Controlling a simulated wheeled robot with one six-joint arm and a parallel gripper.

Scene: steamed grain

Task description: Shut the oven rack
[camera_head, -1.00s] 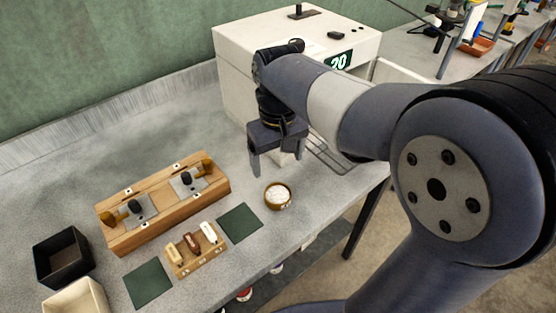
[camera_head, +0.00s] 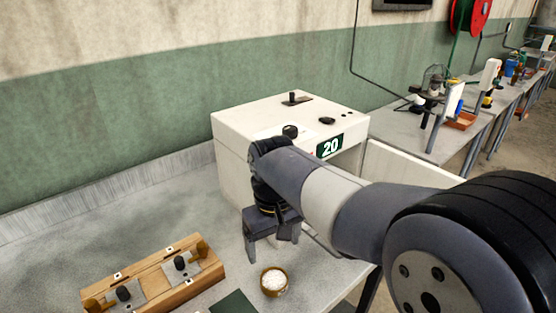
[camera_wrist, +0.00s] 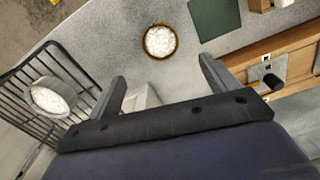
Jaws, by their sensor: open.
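The oven (camera_head: 235,150) is a white box with a lit "20" display on its front. Its door (camera_head: 415,165) stands open to the right. In the wrist view the oven rack (camera_wrist: 30,92), a dark wire grid, sticks out at the left with a round dish of white grain (camera_wrist: 52,97) on it. In the head view my arm hides most of the rack. My gripper (camera_head: 270,250) is open and empty above the table, in front of the oven. In the wrist view its fingers (camera_wrist: 162,82) are spread, to the right of the rack and apart from it.
A round brown-rimmed bowl of white grain (camera_head: 273,283) stands on the table (camera_head: 120,215) near my gripper. A wooden fixture (camera_head: 152,275) and a green mat (camera_head: 234,304) lie to the left and front. The table's edge is close to the bowl.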

